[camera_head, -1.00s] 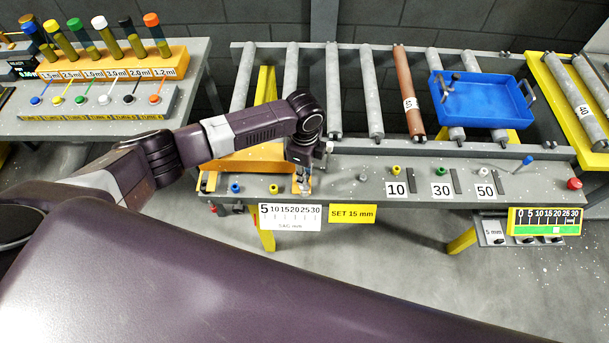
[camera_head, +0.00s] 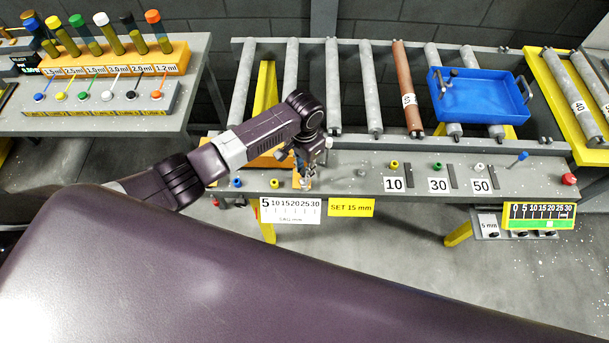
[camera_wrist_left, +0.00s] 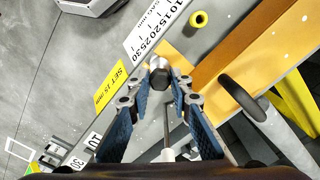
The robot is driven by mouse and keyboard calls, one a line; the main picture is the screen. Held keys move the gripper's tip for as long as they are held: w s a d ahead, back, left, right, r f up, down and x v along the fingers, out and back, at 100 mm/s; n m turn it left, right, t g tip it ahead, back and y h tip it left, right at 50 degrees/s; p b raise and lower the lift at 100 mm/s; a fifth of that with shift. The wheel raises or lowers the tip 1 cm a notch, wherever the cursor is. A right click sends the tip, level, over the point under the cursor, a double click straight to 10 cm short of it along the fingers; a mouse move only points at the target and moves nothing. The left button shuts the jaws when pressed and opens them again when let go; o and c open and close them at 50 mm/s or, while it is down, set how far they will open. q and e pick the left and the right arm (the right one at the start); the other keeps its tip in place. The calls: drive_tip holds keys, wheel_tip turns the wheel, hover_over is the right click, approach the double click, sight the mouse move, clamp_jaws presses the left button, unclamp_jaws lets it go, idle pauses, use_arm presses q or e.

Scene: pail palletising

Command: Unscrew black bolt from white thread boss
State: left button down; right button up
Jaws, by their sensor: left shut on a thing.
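My left gripper (camera_head: 305,182) is over the front edge of the grey bench, at an orange plate (camera_wrist_left: 178,52). In the left wrist view, its two blue-padded fingers (camera_wrist_left: 162,84) are closed on a short grey cylindrical piece (camera_wrist_left: 160,74) with a dark round end, which I take for the black bolt. The fingers hide its sides, and I cannot tell how far it is threaded in. A white piece (camera_head: 481,168) stands near the "50" label; I cannot tell whether it is the thread boss. My right gripper is out of view.
Small blue (camera_head: 237,182) and yellow (camera_head: 274,183) pieces stand left of the gripper. A roller conveyor with a blue tray (camera_head: 480,105) lies behind. A "SET 15 mm" sign (camera_head: 351,207) and a scale label (camera_head: 290,211) hang at the front.

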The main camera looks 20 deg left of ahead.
use_arm(q)
drive_tip(key=c, duration=1.7)
unclamp_jaws()
drive_tip(key=shift+o, duration=0.2)
